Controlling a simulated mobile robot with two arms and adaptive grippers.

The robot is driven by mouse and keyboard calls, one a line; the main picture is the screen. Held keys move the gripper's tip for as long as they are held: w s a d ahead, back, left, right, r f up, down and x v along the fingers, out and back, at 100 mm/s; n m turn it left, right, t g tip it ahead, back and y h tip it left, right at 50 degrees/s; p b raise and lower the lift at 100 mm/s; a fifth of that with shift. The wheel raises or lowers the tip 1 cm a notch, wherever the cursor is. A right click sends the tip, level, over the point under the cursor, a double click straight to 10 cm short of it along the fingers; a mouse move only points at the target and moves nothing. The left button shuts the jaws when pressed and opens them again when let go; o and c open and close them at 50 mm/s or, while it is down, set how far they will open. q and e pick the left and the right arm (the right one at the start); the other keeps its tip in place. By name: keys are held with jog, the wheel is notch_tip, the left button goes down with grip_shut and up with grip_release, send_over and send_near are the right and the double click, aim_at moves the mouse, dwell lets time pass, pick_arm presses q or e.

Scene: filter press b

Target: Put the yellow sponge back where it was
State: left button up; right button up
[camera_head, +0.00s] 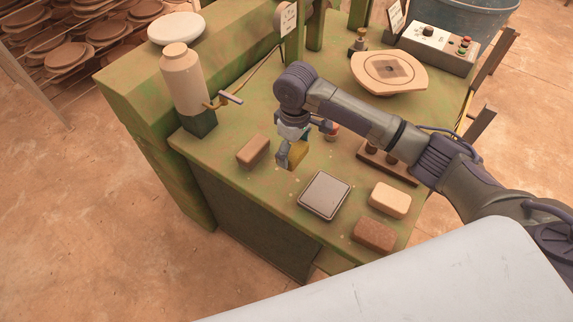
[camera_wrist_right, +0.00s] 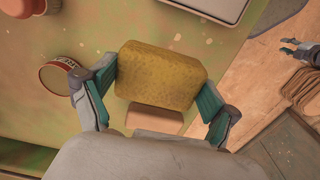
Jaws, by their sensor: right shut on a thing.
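The yellow sponge (camera_head: 298,154) is a soft yellow block held by my right gripper (camera_head: 291,155) above the green bench. In the right wrist view, the sponge (camera_wrist_right: 160,75) sits between the two teal finger pads of my right gripper (camera_wrist_right: 157,95), one at each end. In the head view, the gripper hides part of the sponge. At the right edge of the wrist view, a small grey gripper that looks like my left one (camera_wrist_right: 292,46) shows over the floor. Its opening is too small to judge. It does not show in the head view.
A grey tray (camera_head: 324,194) lies right of the sponge, a brown block (camera_head: 253,150) left. A cream block (camera_head: 390,200) and dark brown block (camera_head: 374,235) lie near the right edge. A red round tin (camera_head: 332,131) stands behind the gripper.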

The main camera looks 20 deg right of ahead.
aim_at(287, 176)
jog(key=shift+s+a+f, duration=0.3)
jog(key=shift+a+f, duration=0.15)
jog(key=shift+a, duration=0.1)
jog(key=shift+s+a+f, duration=0.3)
jog(key=shift+a+f, duration=0.1)
jog(key=shift+a, duration=0.1)
notch_tip(287, 176, down, 3)
jog(key=shift+f+p, duration=0.2)
jog(key=shift+p, duration=0.25)
jog(key=shift+f, duration=0.25)
jog(key=shift+f, duration=0.1)
jog(key=o, duration=0.8)
jog(key=shift+c, duration=0.2)
notch_tip(287, 176, up, 12)
jog(key=shift+r+b, duration=0.15)
jog(key=shift+b, duration=0.2)
